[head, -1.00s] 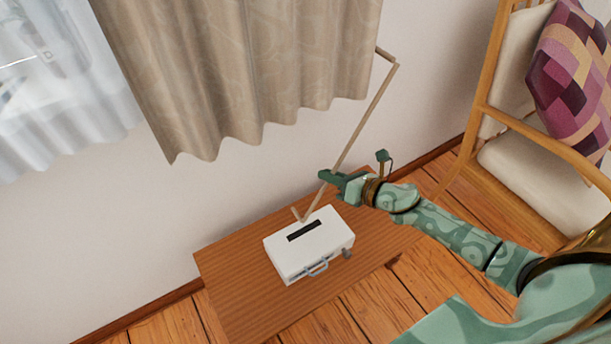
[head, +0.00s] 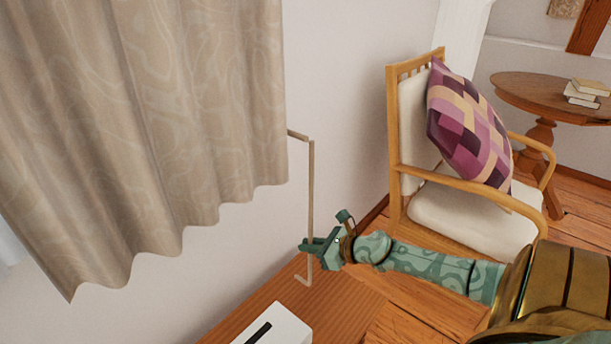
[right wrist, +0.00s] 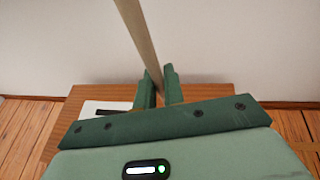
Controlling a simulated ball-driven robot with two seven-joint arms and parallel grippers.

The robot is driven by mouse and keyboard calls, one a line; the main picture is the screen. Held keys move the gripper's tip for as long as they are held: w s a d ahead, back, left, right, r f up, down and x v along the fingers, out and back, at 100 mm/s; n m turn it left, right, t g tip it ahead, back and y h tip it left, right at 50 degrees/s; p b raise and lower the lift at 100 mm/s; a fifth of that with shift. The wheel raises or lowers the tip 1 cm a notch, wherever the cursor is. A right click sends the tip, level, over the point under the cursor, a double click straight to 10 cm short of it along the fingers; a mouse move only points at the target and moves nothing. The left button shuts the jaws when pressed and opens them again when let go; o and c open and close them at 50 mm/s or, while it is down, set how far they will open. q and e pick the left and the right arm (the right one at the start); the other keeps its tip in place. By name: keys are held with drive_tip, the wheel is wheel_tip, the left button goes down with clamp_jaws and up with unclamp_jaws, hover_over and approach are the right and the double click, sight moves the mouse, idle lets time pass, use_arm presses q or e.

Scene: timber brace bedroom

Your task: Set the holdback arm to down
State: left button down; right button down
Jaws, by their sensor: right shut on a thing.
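The holdback arm (head: 311,190) is a thin beige rod beside the right edge of the curtain. It joins a short bracket at its top and hangs close to upright in the head view, with a short bent foot at its low end. My right gripper (head: 312,247) is shut on the rod near its low end. In the right wrist view the rod (right wrist: 138,40) runs down between the two green fingers (right wrist: 160,88); the gripper body hides its lower part. My left gripper is not in view.
The beige curtain (head: 150,130) hangs at left. A wooden bench top (head: 265,302) with a white box (head: 283,326) lies below. A chair (head: 460,215) with a patterned cushion (head: 468,125) stands at right, near a round table (head: 530,95) with books.

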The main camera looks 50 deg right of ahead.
drive_tip(key=shift+d, duration=0.3)
drive_tip(key=c, duration=1.5)
unclamp_jaws()
drive_tip(key=shift+d, duration=0.1)
